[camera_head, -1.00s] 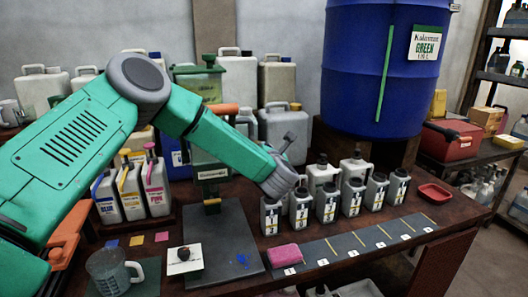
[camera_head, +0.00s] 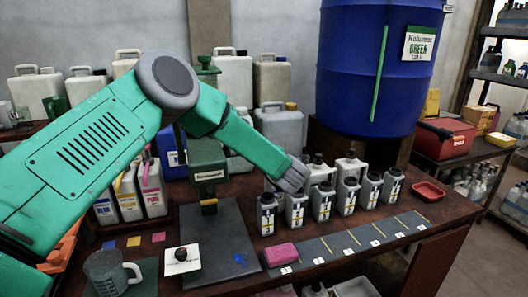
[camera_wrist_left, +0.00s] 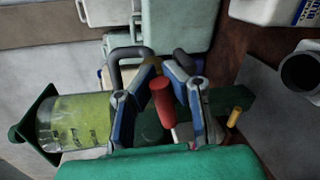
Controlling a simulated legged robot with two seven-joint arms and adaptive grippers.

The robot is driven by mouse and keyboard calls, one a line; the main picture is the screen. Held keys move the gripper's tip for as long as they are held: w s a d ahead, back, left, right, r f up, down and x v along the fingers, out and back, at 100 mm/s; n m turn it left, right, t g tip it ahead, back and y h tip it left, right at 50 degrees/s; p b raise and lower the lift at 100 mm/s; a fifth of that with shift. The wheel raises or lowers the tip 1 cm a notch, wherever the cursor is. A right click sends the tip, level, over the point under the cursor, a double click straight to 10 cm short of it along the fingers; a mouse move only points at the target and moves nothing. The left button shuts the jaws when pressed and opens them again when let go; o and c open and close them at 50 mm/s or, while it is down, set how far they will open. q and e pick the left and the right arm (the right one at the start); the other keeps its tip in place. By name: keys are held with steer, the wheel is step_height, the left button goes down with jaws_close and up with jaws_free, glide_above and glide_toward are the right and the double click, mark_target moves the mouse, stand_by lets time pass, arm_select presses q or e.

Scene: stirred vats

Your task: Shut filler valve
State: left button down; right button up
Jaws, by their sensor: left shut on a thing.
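The filler (camera_head: 207,165) is a dark green upright column with a yellow nozzle, standing over a dark plate (camera_head: 215,230) in the head view. My left arm crosses in front of its upper part. In the left wrist view the filler's clear cylinder (camera_wrist_left: 75,122) holds a yellow-green liquid, and its yellow nozzle (camera_wrist_left: 235,116) shows at right. The filler's red valve handle (camera_wrist_left: 163,105) is between the blue-padded fingers of my left gripper (camera_wrist_left: 163,78), which is shut on it. My right gripper is not in view.
Several small labelled bottles (camera_head: 321,200) stand right of the filler, beyond a numbered strip (camera_head: 345,240) and a pink sponge (camera_head: 281,255). A clear jug (camera_head: 105,270) is front left. A blue drum (camera_head: 350,75) stands behind. A red tray (camera_head: 428,190) lies at right.

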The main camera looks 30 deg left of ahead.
arm_select(q)
steer(key=shift+d+f+m, duration=0.5)
steer(key=shift+f+m, duration=0.05)
steer(key=shift+m, duration=0.45)
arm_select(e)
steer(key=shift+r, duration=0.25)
arm_select(q)
steer(key=shift+f+g, duration=0.1)
steer(key=shift+g, duration=0.2)
steer(key=c, duration=1.7)
jaws_free()
steer(key=shift+o, duration=1.2)
steer(key=shift+d, duration=0.1)
steer(key=v, duration=1.1)
steer(key=shift+s+d, duration=0.15)
steer(key=shift+d, duration=0.2)
